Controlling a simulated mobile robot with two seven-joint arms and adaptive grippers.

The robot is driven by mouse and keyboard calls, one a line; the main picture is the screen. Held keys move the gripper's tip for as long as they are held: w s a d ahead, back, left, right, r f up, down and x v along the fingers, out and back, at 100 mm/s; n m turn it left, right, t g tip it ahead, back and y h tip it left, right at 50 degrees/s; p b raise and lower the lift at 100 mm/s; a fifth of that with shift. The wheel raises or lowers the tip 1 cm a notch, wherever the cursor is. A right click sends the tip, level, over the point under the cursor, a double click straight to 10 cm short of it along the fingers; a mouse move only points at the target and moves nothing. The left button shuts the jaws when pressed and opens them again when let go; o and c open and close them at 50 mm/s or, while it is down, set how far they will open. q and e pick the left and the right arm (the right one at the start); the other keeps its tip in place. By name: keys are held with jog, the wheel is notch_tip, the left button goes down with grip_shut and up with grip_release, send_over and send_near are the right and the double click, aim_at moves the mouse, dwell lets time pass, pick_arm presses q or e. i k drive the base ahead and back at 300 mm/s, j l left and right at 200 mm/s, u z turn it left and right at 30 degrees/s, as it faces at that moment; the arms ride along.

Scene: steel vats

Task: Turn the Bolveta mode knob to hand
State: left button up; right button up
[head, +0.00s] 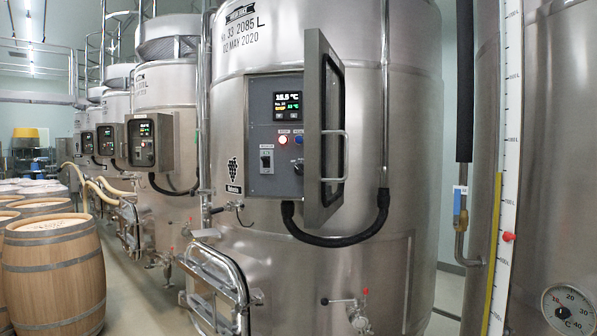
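A grey control panel (265,188) is on the front of the nearest steel vat (416,120). Its framed door (312,130) stands open, swung out to the right with a bar handle (345,157). A dark round knob (298,168) sits low on the panel, close beside the open door; its pointer setting is too small to read. A small switch (266,161) is to its left. A grape sticker with small lettering (233,188) is left of the panel. Neither gripper is in view.
A black cable (340,240) loops below the panel. A hatch with a tubular frame (215,285) and a red-handled valve (357,310) project from the vat low down. Wooden barrels (55,275) stand at the left. Another vat with a level scale (510,150) is close at the right.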

aim_at(298, 168)
jog(key=i+j+z, duration=0.25)
jog(key=i+j, duration=0.2)
jog(key=j, duration=0.2)
jog(key=i+j+z, duration=0.15)
jog(key=j, duration=0.2)
jog(key=i+j+z, duration=0.1)
jog(key=i+j, duration=0.15)
jog(key=i+j+z, duration=0.15)
jog(key=j, duration=0.35)
jog(key=i+j+z, duration=0.1)
jog(key=j, duration=0.3)
jog(key=i, duration=0.1)
